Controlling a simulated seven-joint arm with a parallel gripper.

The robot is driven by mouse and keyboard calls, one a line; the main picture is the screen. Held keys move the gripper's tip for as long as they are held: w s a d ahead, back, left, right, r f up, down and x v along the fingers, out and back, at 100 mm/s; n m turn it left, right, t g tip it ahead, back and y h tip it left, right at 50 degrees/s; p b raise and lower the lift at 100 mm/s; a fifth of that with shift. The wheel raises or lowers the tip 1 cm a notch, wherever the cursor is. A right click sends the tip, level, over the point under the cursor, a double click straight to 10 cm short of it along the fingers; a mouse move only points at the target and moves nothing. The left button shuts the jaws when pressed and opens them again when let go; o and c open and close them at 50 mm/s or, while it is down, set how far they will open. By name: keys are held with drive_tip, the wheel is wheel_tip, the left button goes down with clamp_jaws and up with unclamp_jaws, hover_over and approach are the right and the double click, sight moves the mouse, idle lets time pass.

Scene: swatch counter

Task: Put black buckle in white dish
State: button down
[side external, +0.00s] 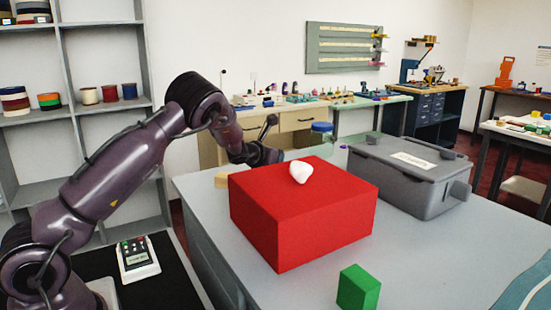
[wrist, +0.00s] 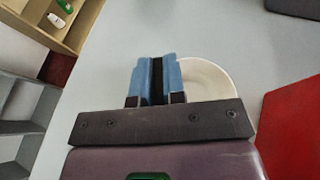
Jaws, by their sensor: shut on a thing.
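My gripper (wrist: 156,62) shows in the wrist view with its two blue fingers shut on a narrow black thing, the black buckle (wrist: 157,82). Only a thin dark strip of the buckle shows between the fingers. The white dish (wrist: 212,82) is just right of the fingers, partly covered by them and by the gripper body. Whether the buckle is over the dish's rim or beside it, I cannot tell.
The big red box (side external: 300,215) carries a white lump (side external: 301,172) and stands right of the dish in the wrist view. A grey lidded case (side external: 410,175), a green block (side external: 358,288) and a blue-lidded jar (side external: 322,132) share the grey counter (side external: 440,250).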

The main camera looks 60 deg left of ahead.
drive_tip(key=shift+f, duration=0.55)
drive_tip(key=c, duration=1.2)
unclamp_jaws()
drive_tip(key=shift+r, duration=0.15)
